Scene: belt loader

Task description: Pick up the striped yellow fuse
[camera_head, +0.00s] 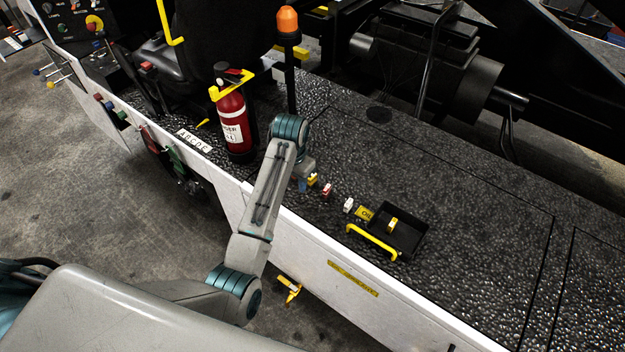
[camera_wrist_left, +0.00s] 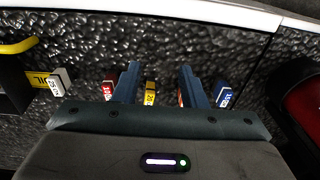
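A yellow fuse (camera_wrist_left: 150,92) with dark markings stands on the black textured deck in the left wrist view. It also shows small beside my wrist in the head view (camera_head: 312,180); I cannot make out its stripes clearly. My left gripper (camera_wrist_left: 159,85) is open, with its two blue fingers apart on either side of the yellow fuse and not visibly touching it. In the head view the fingertips are mostly hidden by the wrist. Another small yellow piece (camera_head: 392,224) lies in the black tray. My right gripper is in neither view.
A red extinguisher (camera_head: 232,122) stands close to my arm.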

